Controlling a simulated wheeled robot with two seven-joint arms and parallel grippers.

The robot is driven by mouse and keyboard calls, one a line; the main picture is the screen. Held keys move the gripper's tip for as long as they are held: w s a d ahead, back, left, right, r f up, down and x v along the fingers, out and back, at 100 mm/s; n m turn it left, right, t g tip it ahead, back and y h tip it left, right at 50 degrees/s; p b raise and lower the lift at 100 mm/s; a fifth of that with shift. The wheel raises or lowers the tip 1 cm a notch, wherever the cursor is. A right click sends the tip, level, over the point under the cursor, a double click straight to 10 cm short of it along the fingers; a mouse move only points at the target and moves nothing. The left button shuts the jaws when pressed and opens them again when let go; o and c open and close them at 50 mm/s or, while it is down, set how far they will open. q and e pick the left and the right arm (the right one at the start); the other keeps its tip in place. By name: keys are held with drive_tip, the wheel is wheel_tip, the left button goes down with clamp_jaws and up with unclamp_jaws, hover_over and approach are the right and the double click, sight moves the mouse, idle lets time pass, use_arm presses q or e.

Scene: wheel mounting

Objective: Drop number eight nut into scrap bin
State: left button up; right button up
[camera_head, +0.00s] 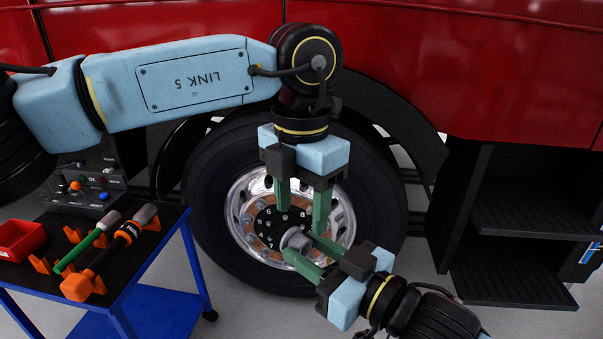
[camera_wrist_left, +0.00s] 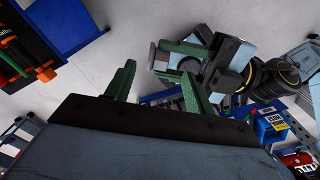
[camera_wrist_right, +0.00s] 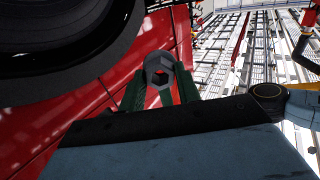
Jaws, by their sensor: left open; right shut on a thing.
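My right gripper (camera_head: 304,248) is shut on a grey metal nut (camera_head: 296,239) in front of the wheel hub. In the right wrist view the nut (camera_wrist_right: 158,70) sits between the green fingertips, with its hole visible. No number shows on it. My left gripper (camera_head: 302,212) is open and empty, pointing down just above the nut. In the left wrist view the nut and the right gripper lie beyond the open left fingers. A blue box with a yellow label (camera_wrist_left: 272,125) shows at right; I cannot tell whether it is the scrap bin.
The truck wheel (camera_head: 215,205) has a chrome rim and a numbered black hub, partly hidden by my grippers. The blue tool cart (camera_head: 190,255) at left holds a red tray (camera_head: 20,240) and tools in orange holders. Black steps (camera_head: 510,240) stand at right.

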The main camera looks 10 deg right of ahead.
sight(302, 236)
use_arm(q)
wheel_tip(302, 236, down, 6)
drive_tip(key=shift+r, duration=0.1)
drive_tip(key=shift+c, duration=0.2)
drive_tip(key=c, duration=0.9)
clamp_jaws()
use_arm(e)
drive_tip(key=o, duration=1.3)
drive_tip(key=shift+c, duration=0.2)
